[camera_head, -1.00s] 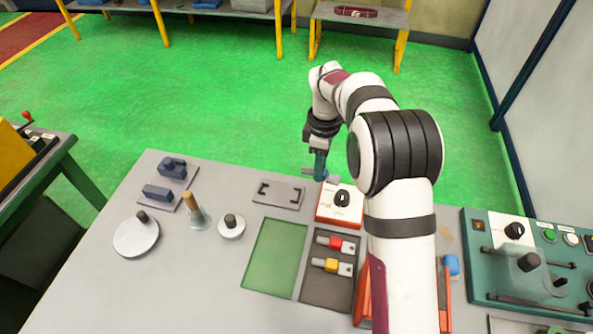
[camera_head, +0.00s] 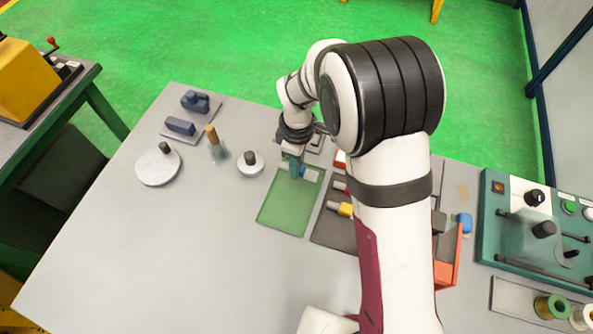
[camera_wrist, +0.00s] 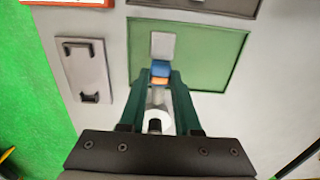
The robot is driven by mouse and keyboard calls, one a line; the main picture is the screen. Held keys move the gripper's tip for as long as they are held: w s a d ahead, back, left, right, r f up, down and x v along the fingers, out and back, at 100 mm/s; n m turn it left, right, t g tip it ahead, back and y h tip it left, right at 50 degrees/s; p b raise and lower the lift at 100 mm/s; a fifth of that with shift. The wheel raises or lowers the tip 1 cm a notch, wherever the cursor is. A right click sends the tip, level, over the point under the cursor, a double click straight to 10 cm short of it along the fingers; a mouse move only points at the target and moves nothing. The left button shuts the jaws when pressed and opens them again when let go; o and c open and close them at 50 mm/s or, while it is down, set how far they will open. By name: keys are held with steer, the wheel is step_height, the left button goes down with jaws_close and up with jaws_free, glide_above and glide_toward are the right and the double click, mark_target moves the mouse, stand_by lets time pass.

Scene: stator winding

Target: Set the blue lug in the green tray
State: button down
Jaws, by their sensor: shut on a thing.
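The blue lug (camera_head: 309,174) is held between the teal fingers of my gripper (camera_head: 295,168), over the far end of the green tray (camera_head: 285,212). In the wrist view the lug's blue sleeve (camera_wrist: 161,68) sits between the fingertips of my gripper (camera_wrist: 160,78), with an orange band beside it. Its pale flat tab points away from my gripper, over the green tray (camera_wrist: 215,65). I cannot tell whether the lug touches the tray floor. The tray shows no other lug.
A dark tray (camera_head: 330,235) with a yellow lug (camera_head: 340,208) lies right of the green tray, partly hidden by my arm. A small round knob piece (camera_head: 250,164) and a wooden-handled tool (camera_head: 217,146) stand to the left. The front left tabletop is clear.

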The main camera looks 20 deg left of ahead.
step_height(320, 180, down, 4)
steer(key=shift+a+f, duration=0.1)
steer(key=c, duration=0.6)
jaws_free()
steer(key=shift+f, duration=0.1)
